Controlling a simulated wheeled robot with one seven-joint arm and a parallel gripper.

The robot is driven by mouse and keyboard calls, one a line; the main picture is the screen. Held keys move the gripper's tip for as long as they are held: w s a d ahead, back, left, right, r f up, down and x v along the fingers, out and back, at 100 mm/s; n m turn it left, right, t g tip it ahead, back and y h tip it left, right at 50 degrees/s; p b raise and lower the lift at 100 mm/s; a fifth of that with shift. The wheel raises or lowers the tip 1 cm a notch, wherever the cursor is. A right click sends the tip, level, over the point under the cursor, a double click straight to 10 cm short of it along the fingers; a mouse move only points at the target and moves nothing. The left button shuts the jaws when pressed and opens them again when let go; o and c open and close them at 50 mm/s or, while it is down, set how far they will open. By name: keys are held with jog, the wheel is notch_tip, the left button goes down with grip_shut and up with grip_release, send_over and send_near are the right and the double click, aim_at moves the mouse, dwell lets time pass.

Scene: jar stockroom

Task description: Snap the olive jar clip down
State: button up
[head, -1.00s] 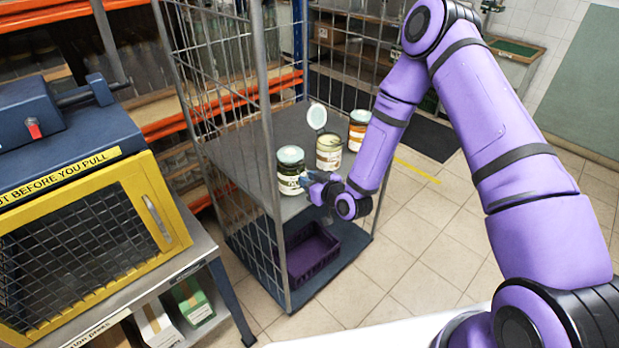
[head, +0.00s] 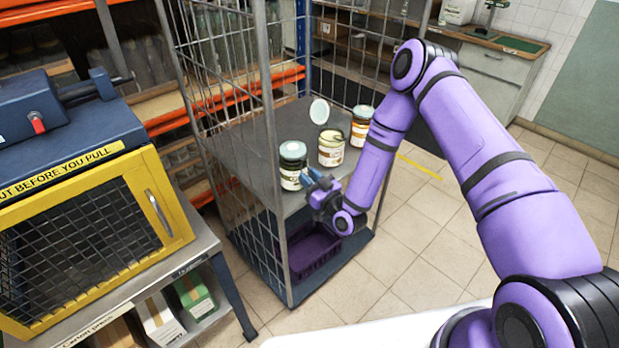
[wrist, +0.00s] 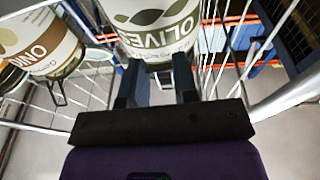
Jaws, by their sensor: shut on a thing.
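The olive jar (head: 291,165) stands at the left of the row on the cage trolley's grey shelf, its pale lid down. Its olive label (wrist: 160,22) fills the top middle of the wrist view. My gripper (head: 314,178) is at the jar's near right side, its blue fingers pointing up and left. In the wrist view my gripper (wrist: 157,82) is shut on the small metal clip (wrist: 163,77) at the jar's front, between the dark fingers. The fingers partly hide the clip, so its exact angle is unclear.
A jar with its lid standing open (head: 331,150) and an orange-brown jar (head: 361,128) stand to the right. Mesh sides of the trolley (head: 270,130) rise around the shelf. A purple crate (head: 312,262) sits below. A yellow-framed cage press (head: 160,215) stands at left.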

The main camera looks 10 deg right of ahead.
jog(key=o, duration=0.9)
jog(key=v, duration=1)
jog(key=shift+s+d, duration=0.25)
jog(key=shift+s, duration=0.05)
